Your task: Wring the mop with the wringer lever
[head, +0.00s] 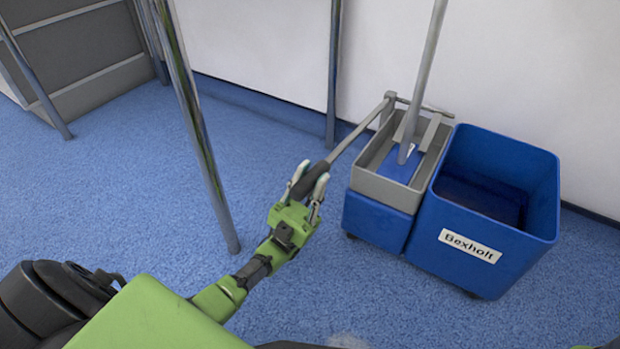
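The wringer (384,187) is an open grey box on the left part of a blue bucket cart. The mop (426,65) stands slightly tilted with its grey handle rising out of view and its blue flat head (397,168) inside the wringer. The wringer lever (356,136) is a grey bar from a pivot at the back of the wringer, slanting down to the left to a dark grip. My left gripper (308,187) has its fingers on both sides of this grip and appears closed on it. My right gripper is not in view.
A larger blue bucket (470,262) labelled "Bexholt" stands right of the wringer, with dark contents. A metal pole (194,120) rises left of my gripper, and another pole (334,70) stands near the white wall.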

